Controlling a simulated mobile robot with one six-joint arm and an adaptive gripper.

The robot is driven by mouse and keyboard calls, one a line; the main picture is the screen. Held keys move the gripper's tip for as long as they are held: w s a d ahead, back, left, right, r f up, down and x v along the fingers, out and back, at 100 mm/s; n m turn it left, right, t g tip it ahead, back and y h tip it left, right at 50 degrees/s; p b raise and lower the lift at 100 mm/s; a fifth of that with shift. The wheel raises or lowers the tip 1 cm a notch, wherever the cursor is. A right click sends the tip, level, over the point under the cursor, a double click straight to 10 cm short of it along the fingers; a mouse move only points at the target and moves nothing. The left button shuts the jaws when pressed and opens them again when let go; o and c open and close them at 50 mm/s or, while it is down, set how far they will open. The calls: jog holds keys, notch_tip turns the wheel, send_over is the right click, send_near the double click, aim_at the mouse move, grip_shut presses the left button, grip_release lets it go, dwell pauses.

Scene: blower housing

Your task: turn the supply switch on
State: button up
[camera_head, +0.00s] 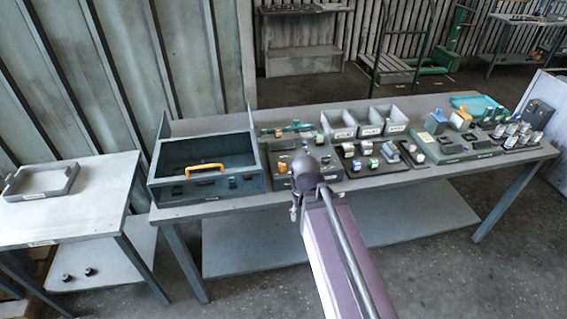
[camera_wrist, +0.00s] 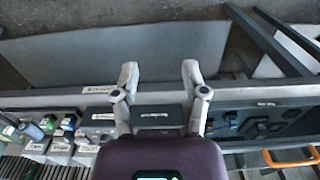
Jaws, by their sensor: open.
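My gripper (camera_wrist: 160,68) is open and empty, with its two fingers apart over the table's front edge in the wrist view. In the head view my gripper (camera_head: 295,205) is small and partly behind my arm, in front of the table's middle. A dark box with an orange handle (camera_head: 204,168) stands on the table's left part; small dark fittings sit on its front face (camera_head: 212,187). That face also shows at right in the wrist view (camera_wrist: 255,120). A dark grey unit (camera_head: 281,181) stands beside it, partly hidden by my arm. I cannot tell which fitting is the supply switch.
Three grey bins (camera_head: 370,122) stand at the table's back. Small parts and a grey unit (camera_head: 455,147) fill its right part. A side table (camera_head: 80,215) with a shallow tray (camera_head: 40,182) stands at left. The floor in front is clear.

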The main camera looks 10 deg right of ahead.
jog(key=o, duration=0.3)
jog(key=shift+a, duration=0.15)
jog(key=shift+o, duration=0.2)
jog(key=n+t+y+p, duration=0.3)
jog(key=n+p, duration=0.3)
jog(key=n, duration=0.3)
send_near(282, 164)
notch_tip(282, 164, up, 3)
jog(key=d, duration=0.1)
jog(key=shift+s+d, duration=0.15)
jog(key=shift+s, duration=0.1)
jog(key=shift+f, duration=0.1)
jog(key=b+x, duration=1.2)
jog(key=x, duration=0.1)
jog(key=shift+w+f+b, duration=0.1)
jog(key=shift+f+b, duration=0.1)
jog(key=shift+b, duration=0.1)
grip_shut()
